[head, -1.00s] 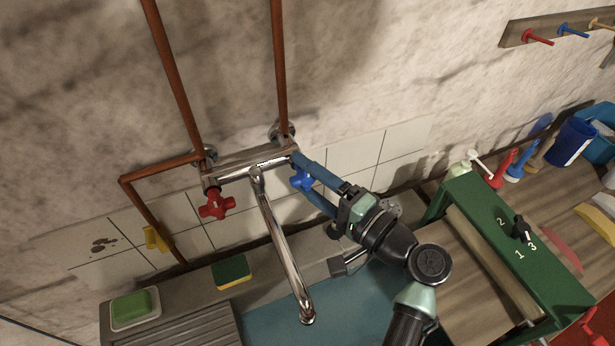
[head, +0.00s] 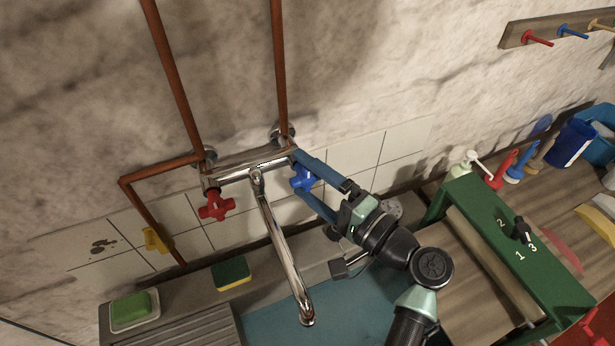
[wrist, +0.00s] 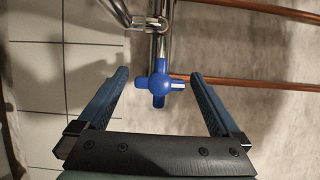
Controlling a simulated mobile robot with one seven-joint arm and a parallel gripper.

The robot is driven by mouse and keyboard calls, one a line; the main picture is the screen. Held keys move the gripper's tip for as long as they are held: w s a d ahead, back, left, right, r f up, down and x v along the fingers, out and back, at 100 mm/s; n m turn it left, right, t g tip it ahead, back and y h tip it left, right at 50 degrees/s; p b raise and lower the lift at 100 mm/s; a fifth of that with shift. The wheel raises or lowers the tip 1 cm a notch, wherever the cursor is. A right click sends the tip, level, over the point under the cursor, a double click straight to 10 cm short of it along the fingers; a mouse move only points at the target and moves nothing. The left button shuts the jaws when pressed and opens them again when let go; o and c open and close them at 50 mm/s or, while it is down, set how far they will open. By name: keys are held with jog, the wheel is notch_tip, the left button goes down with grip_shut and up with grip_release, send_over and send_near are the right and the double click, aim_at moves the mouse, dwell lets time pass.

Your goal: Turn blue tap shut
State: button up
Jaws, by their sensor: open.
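The blue tap (head: 303,178) is a cross-shaped handle at the right end of the chrome wall mixer (head: 250,163). It also shows in the wrist view (wrist: 159,84), between and slightly beyond my fingertips. My gripper (head: 300,172) is open, with one blue finger above and one below the blue tap in the head view. In the wrist view the fingers (wrist: 158,75) stand well apart to either side of the handle, with clear gaps. The finger partly hides the mixer's right end in the head view.
A red cross tap (head: 215,206) sits at the mixer's left end. The long chrome spout (head: 285,250) hangs over the sink (head: 275,325), left of my gripper. Copper pipes (head: 280,70) run up the wall. A sponge (head: 231,273) and soap dish (head: 134,310) lie on the ledge.

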jog(key=b+v, duration=0.4)
jog(key=v, duration=0.9)
jog(key=shift+w+a, duration=0.1)
